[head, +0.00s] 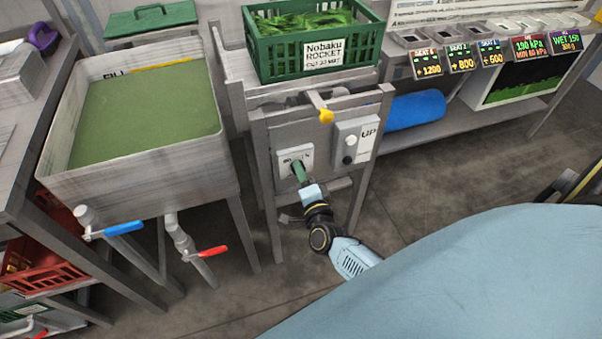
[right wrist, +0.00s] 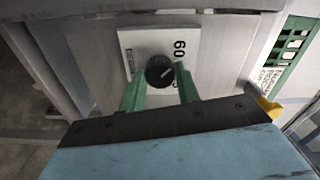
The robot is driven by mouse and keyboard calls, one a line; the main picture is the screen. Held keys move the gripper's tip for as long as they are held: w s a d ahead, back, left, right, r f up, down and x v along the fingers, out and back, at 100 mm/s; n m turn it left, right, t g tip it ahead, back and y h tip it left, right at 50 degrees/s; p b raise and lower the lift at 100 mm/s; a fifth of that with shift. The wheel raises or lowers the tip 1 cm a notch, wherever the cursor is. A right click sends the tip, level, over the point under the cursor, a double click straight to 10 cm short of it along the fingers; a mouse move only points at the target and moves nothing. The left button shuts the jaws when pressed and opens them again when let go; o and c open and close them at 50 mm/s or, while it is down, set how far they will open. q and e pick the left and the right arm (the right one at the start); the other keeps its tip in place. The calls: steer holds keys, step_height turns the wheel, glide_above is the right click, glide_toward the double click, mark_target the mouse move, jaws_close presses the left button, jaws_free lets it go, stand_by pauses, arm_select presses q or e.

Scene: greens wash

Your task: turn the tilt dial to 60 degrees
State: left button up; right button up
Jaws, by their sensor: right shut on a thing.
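The tilt dial (right wrist: 160,71) is a round dark knob on a white plate (right wrist: 133,45), seen in the right wrist view. A light pointer mark on it slants toward the upper right. A sideways "60" is printed on the plate to the right of the knob; other print is partly hidden. My right gripper (right wrist: 160,88) has its green fingers on both sides of the knob and is shut on it. In the head view the right gripper (head: 299,172) reaches the plate (head: 282,158) on the stand's front, and its fingers hide the knob. My left gripper is not in view.
A control box marked "UP" (head: 355,140) sits just right of the dial plate. A yellow-tipped lever (head: 325,116) juts out above. A green crate of leaves (head: 313,42) stands on top. A water-filled sink (head: 140,178) with blue and red valve handles is to the left.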

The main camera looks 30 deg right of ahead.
stand_by(0.4)
steer(key=o, duration=1)
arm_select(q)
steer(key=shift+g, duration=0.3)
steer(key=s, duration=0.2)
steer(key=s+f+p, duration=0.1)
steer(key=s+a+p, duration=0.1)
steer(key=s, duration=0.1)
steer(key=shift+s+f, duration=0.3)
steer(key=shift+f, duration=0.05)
arm_select(e)
steer(key=v, duration=1.3)
steer(key=shift+s+a, duration=0.15)
steer(key=shift+s, duration=0.05)
